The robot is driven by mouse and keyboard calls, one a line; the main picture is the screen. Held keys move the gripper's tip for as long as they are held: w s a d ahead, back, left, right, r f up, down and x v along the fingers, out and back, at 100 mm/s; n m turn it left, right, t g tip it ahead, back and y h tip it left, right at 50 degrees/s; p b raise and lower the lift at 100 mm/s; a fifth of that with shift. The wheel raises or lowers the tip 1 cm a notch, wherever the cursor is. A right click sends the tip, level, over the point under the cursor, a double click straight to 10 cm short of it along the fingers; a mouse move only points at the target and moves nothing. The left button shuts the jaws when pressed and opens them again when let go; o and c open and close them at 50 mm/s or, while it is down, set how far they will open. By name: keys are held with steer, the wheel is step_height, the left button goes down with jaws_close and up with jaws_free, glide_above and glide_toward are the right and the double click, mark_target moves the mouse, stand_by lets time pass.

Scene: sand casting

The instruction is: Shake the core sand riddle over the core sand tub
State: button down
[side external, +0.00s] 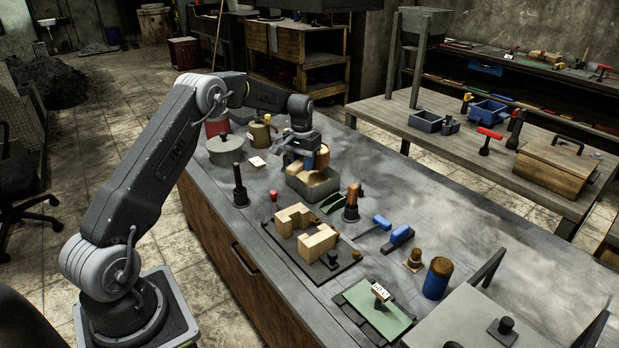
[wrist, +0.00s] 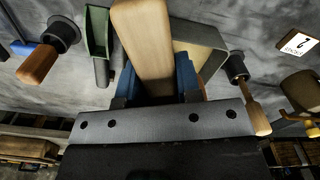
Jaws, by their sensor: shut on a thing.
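My gripper (side external: 308,160) is above the core sand tub (side external: 315,188), a grey open box on the bench. It is shut on a light wooden piece that I take to be the core sand riddle (side external: 322,153). In the wrist view the riddle (wrist: 145,40) shows as a pale wooden band between the blue fingers of my gripper (wrist: 158,82). The tub's rim (wrist: 205,50) shows behind and to the right of it. The riddle's mesh and most of the tub's inside are hidden, so I cannot tell whether sand is falling.
A dark upright tool (side external: 240,188) and a grey pot (side external: 225,150) are left. Wooden core-box blocks (side external: 317,243) lie in front.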

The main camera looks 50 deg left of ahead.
steer(key=a, duration=0.1)
steer(key=s+a, duration=0.1)
steer(key=a, duration=0.1)
steer(key=shift+s+a, duration=0.15)
steer(key=shift+s, duration=0.05)
stand_by(3.2)
steer(key=shift+r, duration=2.6)
